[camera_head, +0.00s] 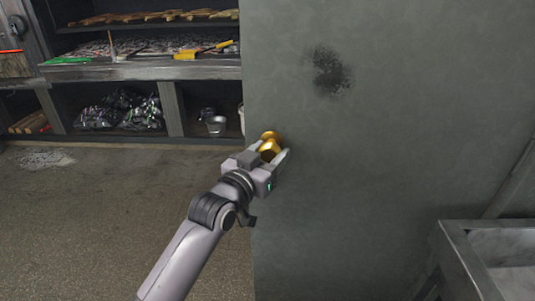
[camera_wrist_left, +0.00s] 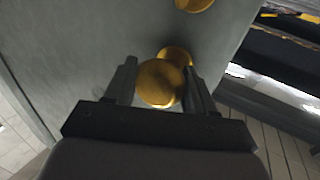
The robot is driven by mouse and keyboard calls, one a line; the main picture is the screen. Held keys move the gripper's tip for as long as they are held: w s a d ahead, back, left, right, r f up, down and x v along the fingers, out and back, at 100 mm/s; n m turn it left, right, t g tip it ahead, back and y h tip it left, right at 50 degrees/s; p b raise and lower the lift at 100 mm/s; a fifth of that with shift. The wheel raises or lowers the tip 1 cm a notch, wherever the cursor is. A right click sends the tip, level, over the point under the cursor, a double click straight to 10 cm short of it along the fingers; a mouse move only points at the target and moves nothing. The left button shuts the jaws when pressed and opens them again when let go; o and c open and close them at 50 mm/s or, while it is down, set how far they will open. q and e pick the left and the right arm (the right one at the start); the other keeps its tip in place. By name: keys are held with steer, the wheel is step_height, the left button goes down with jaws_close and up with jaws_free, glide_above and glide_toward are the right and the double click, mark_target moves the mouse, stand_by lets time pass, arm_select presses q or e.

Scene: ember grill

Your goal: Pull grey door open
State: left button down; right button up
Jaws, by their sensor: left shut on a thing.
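The grey door (camera_head: 390,150) fills the middle and right of the head view, with its left edge upright. A gold round knob (camera_head: 269,147) sits near that edge. My left gripper (camera_head: 268,156) is shut on the knob. In the left wrist view the knob (camera_wrist_left: 160,83) lies between the two fingers (camera_wrist_left: 160,72), with a gold base behind it. The grey door surface (camera_wrist_left: 90,40) spans the upper left there. Another gold round part (camera_wrist_left: 194,4) shows at the top edge of that view. My right gripper is not in view.
Left of the door's edge is a room with wooden shelves (camera_head: 150,64) holding tools, bags and a small metal bucket (camera_head: 216,125). A metal sink or trough (camera_head: 462,250) stands at the lower right.

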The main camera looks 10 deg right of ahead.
arm_select(q)
steer(key=shift+c, duration=2.2)
jaws_free()
steer(key=shift+f, duration=0.1)
steer(key=shift+v, duration=3.55)
steer(key=shift+s, duration=0.1)
